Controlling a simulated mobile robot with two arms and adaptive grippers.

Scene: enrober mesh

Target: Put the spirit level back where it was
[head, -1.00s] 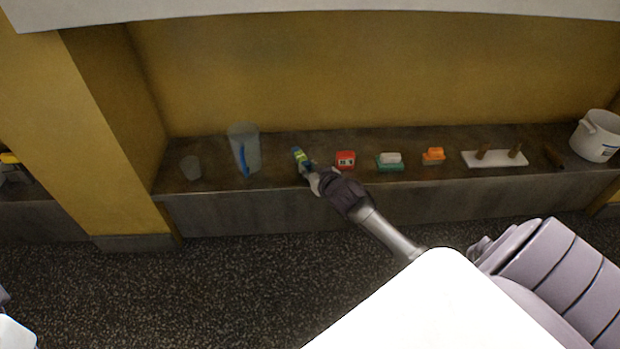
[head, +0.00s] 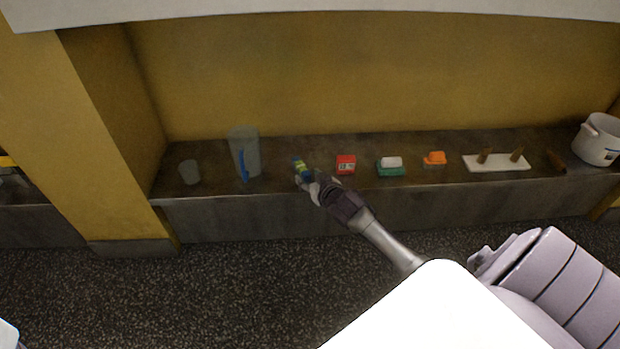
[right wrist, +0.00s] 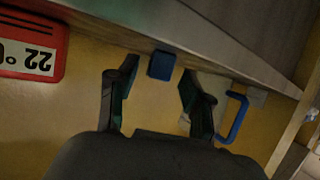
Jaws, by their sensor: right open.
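The spirit level, a small yellow-green piece with blue (head: 300,166), is at the shelf between the clear jug and the red box-like device. My right gripper (head: 308,178) is right at it, on its near side, and hides its lower part. In the right wrist view my right gripper (right wrist: 159,77) has its fingers apart. A blue block (right wrist: 161,65), which looks like the level's end, shows in the gap near the fingertips, with space on both sides. I cannot tell whether the level rests fully on the shelf. My left gripper is out of view.
The clear jug (head: 250,153) with a blue handle and a grey cup (head: 190,172) stand to the left. To the right are the red device (head: 345,164), a green-and-white block (head: 390,166), an orange item (head: 435,158), a white board (head: 497,163) and a white pot (head: 598,140).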

